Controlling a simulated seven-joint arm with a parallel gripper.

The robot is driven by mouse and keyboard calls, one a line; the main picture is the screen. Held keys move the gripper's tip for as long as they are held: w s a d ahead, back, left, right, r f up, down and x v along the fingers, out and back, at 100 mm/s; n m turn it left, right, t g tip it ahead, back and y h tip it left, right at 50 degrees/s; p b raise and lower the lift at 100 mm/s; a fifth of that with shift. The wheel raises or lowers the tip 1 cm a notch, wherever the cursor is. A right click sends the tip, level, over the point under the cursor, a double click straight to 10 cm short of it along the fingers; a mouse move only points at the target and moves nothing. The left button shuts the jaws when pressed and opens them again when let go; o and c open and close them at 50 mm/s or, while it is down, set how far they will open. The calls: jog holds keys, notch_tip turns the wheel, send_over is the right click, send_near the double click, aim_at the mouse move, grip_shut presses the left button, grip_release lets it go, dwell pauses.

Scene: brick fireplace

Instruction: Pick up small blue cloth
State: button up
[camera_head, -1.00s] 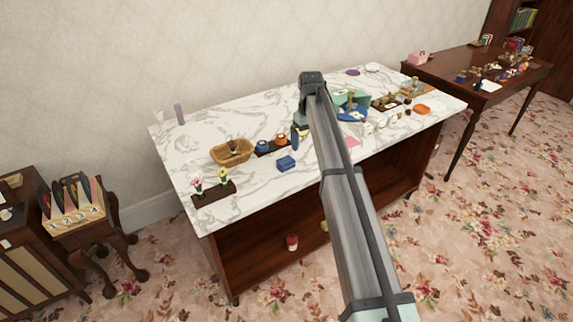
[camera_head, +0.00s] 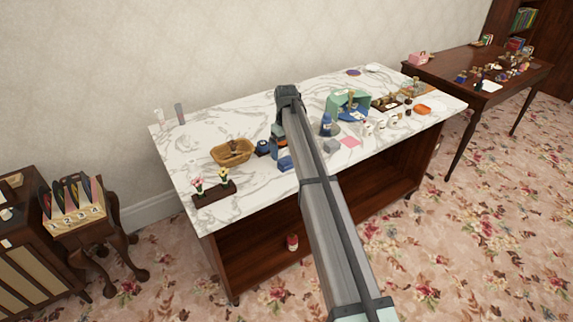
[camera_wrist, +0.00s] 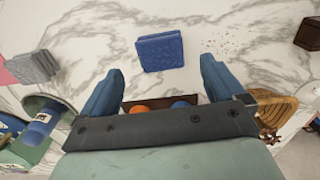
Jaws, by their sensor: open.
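The small blue cloth (camera_wrist: 160,51) looks like a folded, textured square lying flat on the white marble tabletop (camera_wrist: 90,38). It is near the top middle of the wrist view. In the head view the blue cloth (camera_head: 285,162) is partly hidden by my arm. My gripper (camera_wrist: 160,66) is open, with one blue-grey finger to each side of the cloth in the picture and nothing between them. The fingers appear above the table and apart from the cloth. In the head view my gripper is mostly hidden behind the arm.
A grey folded block (camera_wrist: 32,67) and a blue bottle (camera_head: 326,124) are on one side. A wicker basket (camera_head: 232,152) and a flower planter (camera_head: 214,190) are on the other. A dark tray (camera_wrist: 155,104) holds orange and blue items.

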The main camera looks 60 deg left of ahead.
aim_at(286, 159)
jog(key=shift+a+f, duration=0.1)
jog(key=shift+f, duration=2.6)
jog(key=shift+c, duration=0.4)
jog(key=c, duration=0.9)
jog(key=shift+c, duration=0.2)
notch_tip(286, 159, up, 10)
